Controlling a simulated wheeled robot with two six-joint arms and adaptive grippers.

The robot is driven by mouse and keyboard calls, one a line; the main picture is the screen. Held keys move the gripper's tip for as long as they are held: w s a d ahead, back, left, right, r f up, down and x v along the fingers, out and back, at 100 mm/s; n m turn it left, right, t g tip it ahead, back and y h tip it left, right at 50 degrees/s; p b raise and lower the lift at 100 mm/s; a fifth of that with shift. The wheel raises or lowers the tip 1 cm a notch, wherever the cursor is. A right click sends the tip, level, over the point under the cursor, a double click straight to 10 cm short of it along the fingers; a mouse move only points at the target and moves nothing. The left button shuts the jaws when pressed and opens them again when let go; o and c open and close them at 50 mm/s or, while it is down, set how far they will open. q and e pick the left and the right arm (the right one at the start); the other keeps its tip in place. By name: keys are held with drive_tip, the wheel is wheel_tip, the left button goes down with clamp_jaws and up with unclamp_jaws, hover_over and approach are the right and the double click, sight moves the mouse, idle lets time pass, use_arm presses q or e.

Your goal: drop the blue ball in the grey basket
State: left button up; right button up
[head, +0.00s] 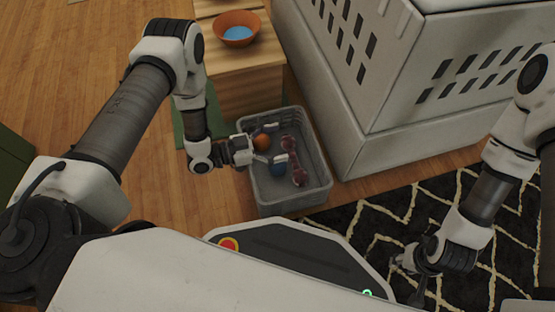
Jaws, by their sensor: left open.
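The grey basket (318,187) stands on the floor at the centre of the head view.
An orange ball (262,142) and a reddish-pink object (298,165) are also in the basket. An orange bowl (237,30) with a blue inside stands on a wooden box (240,78) behind it. A large white slotted crate (400,110) borders the right. Wooden floor is free at left.

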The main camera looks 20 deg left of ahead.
use_arm(q)
drive_tip(key=shift+a, duration=0.1)
drive_tip(key=v, duration=1.2)
